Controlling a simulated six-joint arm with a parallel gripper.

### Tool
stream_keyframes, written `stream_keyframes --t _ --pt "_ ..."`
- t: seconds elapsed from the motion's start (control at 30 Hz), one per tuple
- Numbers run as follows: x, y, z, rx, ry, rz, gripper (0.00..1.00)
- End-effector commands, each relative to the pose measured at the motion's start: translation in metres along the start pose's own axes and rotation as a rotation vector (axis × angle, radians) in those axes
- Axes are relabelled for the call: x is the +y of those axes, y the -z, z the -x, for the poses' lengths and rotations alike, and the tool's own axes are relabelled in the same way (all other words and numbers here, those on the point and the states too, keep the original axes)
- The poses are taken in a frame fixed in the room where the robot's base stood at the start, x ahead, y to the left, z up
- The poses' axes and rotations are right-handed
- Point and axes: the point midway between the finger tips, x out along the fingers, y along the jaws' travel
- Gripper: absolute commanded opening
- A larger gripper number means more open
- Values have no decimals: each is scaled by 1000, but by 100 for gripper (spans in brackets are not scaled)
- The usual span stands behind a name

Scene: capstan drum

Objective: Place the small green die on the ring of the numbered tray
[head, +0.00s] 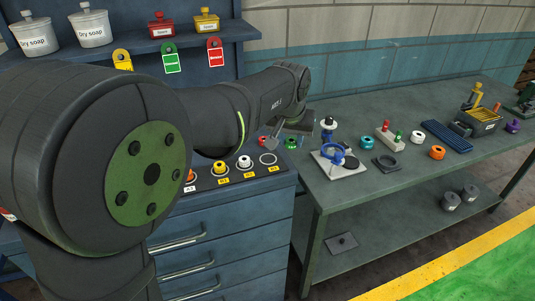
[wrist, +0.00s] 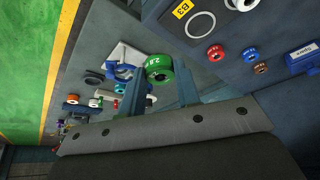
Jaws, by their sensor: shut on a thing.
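The small green die (wrist: 159,68) is a round ring-like piece with a pale number on its rim. It is held between the two fingers of my gripper (wrist: 161,76), which is shut on it. In the head view the green die (head: 291,143) shows below the end of my arm, to the right of the numbered tray. The numbered tray (head: 208,184) is a dark strip with yellow labels. Its empty white ring (head: 268,158) is at the right end. The wrist view shows this ring (wrist: 200,25) beside the label B3, above and right of the die, clear of it.
Yellow (head: 220,168) and white (head: 244,162) dies stand on the tray, with an orange one partly hidden by my arm. Red (wrist: 215,52), blue (wrist: 250,54) and brown (wrist: 260,68) dies sit near a blue labelled bin (wrist: 302,56). A blue clamp fixture (head: 334,155) stands on the right bench.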

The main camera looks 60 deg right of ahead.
Motion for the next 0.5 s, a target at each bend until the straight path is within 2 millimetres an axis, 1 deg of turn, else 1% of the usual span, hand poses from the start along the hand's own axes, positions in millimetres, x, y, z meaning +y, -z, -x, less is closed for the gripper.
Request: stream_keyframes --t 0.03,0.23,0.3,0.4,0.5 --pt "-12 3 -10 -3 2 6 4" --pt "-51 13 -43 -1 1 6 4" --pt "-61 16 -52 -1 1 3 4" --pt "-70 18 -59 0 0 2 4" --pt "-73 19 -63 0 0 1 4"
